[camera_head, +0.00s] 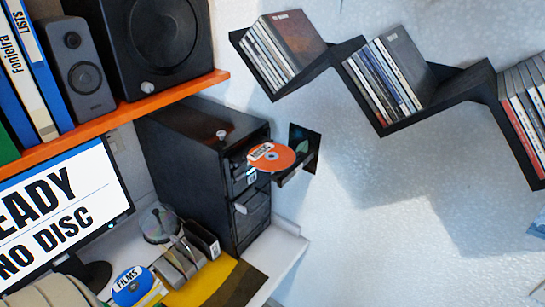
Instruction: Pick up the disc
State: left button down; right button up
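An orange disc (271,156) with a white label and a pale hub lies at the front of a black tower unit (190,160). It appears to rest on a small dark tray (296,175) that sticks out from the unit's front; the disc hides most of that tray. A blue disc (131,286) marked FILMS is at the lower left, near a beige rack. Neither of my grippers shows in the head view, so nothing is seen touching the orange disc.
A monitor (65,215) reading "EADY NO DISC" stands at left. An orange shelf (150,112) with speakers and binders is above it. A clear disc spindle (160,224) stands on the desk. Black zigzag wall shelves (450,90) hold cases. The wall right of the disc is open.

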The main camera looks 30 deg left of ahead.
aim_at(267, 157)
jog(key=u, duration=2.7)
jog(key=l+z, duration=0.1)
jog(key=z, duration=0.4)
jog(key=k+l+z, duration=0.1)
jog(key=z, duration=0.35)
jog(key=l+z, duration=0.15)
jog(key=z, duration=0.35)
jog(key=l+z, duration=0.15)
jog(key=z, duration=0.3)
jog(key=i+l+z, duration=0.2)
jog(key=l, duration=0.15)
jog(key=k, duration=0.1)
